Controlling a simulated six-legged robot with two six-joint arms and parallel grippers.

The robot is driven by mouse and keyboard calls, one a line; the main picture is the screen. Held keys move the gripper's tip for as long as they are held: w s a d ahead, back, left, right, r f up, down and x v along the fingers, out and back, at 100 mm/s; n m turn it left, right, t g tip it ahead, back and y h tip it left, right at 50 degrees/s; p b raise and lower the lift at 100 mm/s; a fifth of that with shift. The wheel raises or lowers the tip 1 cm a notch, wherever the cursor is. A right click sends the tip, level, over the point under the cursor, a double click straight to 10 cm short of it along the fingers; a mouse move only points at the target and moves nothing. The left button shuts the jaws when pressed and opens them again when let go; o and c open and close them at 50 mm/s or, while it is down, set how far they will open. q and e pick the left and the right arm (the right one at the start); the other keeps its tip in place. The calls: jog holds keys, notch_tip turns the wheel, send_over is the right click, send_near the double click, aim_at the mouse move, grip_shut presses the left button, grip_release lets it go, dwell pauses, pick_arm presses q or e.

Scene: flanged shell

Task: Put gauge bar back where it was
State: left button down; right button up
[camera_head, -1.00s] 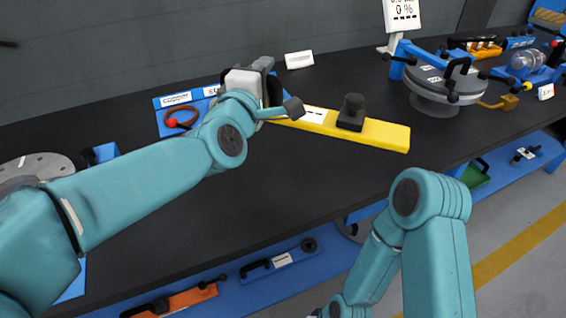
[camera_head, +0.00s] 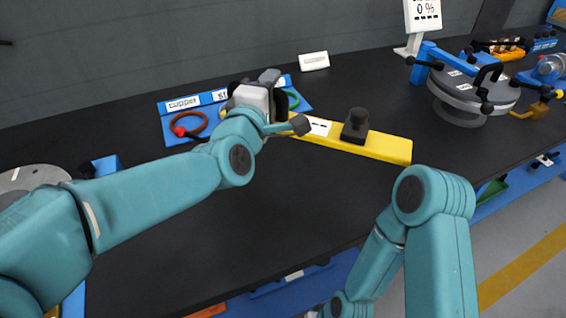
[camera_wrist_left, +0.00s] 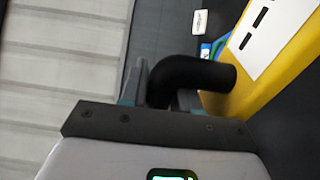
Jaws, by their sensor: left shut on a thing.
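The gauge bar (camera_head: 385,147) is a long yellow bar with a white label and a black knob (camera_head: 357,125) on top. It lies across the back middle of the head view, and its left part is hidden behind my left gripper (camera_head: 266,90). In the left wrist view the yellow bar (camera_wrist_left: 285,65) is at the right, and a curved black handle (camera_wrist_left: 200,73) reaches from it between my left fingers. The left gripper is shut on this handle. I cannot tell how high the bar is above the table. My right gripper is out of view.
A blue board (camera_head: 173,130) with labels and coloured rings is behind the left gripper. A round grey plate on a stand (camera_head: 462,108) with a blue clamp is at the right. A white block (camera_head: 314,61) is at the back. The black tabletop (camera_head: 300,215) is clear in the middle.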

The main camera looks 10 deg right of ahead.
pick_arm(q)
notch_tip(320, 180, down, 16)
jog(key=shift+d+r+b, duration=0.1)
jog(key=shift+r+b, duration=0.1)
jog(key=shift+b, duration=1)
jog(key=shift+s+r, duration=0.1)
jog(key=shift+f, duration=0.2)
jog(key=c, duration=0.8)
grip_release()
jog(key=shift+s, duration=0.1)
jog(key=v, duration=1.1)
jog(key=shift+s+a+r+b, duration=0.1)
jog(key=shift+s+a+b, duration=0.15)
jog(key=shift+s+b, duration=0.1)
